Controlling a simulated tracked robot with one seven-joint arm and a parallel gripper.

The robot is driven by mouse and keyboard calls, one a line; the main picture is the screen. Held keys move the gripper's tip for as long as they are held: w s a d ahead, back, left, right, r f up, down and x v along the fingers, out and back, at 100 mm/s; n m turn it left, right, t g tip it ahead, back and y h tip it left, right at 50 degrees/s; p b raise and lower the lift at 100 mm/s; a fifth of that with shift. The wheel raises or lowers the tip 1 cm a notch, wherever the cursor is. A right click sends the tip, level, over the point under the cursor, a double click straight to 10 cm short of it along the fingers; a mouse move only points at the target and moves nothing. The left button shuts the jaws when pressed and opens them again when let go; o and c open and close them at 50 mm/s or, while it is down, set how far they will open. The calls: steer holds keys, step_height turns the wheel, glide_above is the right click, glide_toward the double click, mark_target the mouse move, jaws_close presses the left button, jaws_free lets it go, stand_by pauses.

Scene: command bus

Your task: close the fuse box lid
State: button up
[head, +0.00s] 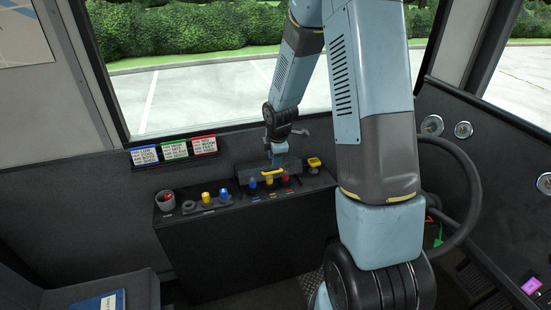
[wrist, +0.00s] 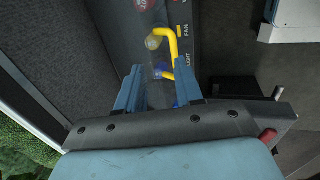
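The fuse box (head: 243,180) sits on top of the dark console, with blue, yellow and red knob-like fuses along its front. A yellow handle (head: 272,171) shows above these fuses, and it shows bent and close in the wrist view (wrist: 173,42). The dark lid seems to stand raised behind the fuses, but its exact angle is hard to tell. My gripper (head: 277,158) is just above and behind the handle. In the wrist view my gripper (wrist: 158,76) has its two blue fingers apart with nothing between them.
A red-topped cup-like item (head: 165,200) and coloured knobs (head: 206,197) stand on the console's left. A yellow button (head: 314,162) is right of the box. The steering wheel (head: 470,190) is farther right. Labelled cards (head: 174,150) hang below the window.

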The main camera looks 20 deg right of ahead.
steer(key=v, duration=1.3)
steer(key=shift+r, duration=0.3)
